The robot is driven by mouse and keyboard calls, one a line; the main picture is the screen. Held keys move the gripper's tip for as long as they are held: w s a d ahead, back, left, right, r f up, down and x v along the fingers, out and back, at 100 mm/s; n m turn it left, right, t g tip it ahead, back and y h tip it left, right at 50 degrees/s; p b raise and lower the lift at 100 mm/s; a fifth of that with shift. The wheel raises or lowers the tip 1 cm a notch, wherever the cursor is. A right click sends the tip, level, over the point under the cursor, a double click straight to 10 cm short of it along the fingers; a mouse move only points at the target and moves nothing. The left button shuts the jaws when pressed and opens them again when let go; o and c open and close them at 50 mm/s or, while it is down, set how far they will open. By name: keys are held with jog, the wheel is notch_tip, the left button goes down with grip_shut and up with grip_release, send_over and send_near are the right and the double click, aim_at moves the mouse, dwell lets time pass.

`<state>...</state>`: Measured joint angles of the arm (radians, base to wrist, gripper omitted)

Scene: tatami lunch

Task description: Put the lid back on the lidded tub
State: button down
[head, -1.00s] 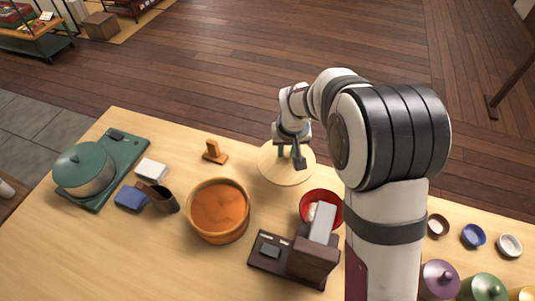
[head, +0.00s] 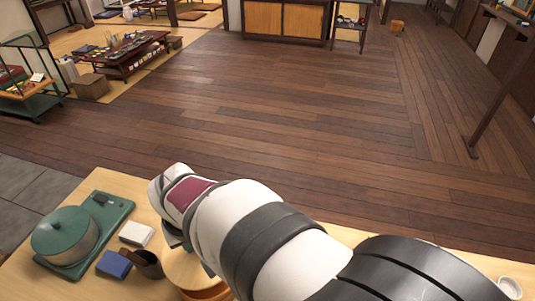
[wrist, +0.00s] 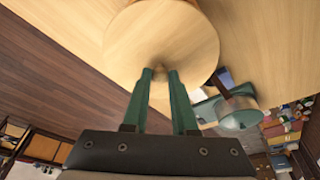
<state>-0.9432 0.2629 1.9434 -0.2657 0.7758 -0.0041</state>
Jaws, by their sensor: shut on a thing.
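The lid is a round, pale wooden disc. It fills the upper middle of the wrist view (wrist: 160,35), and part of it shows at the bottom of the head view (head: 183,268). My gripper (wrist: 160,73) is shut on the lid, its green fingers meeting at a small grip near the disc's centre. The tub's orange rim (head: 208,292) shows just below the lid at the bottom of the head view; my arm and the frame edge hide most of it. I cannot tell whether lid and tub touch.
A green pot (head: 64,235) stands on a green base (head: 104,208) at the left. A white block (head: 136,234), a blue block (head: 114,264) and a dark cup (head: 148,263) are close left of the lid.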

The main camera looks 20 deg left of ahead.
jog(key=shift+f, duration=3.15)
jog(key=shift+f, duration=0.15)
jog(key=c, duration=0.6)
grip_release()
jog(key=o, duration=0.5)
jog(key=shift+c, duration=0.2)
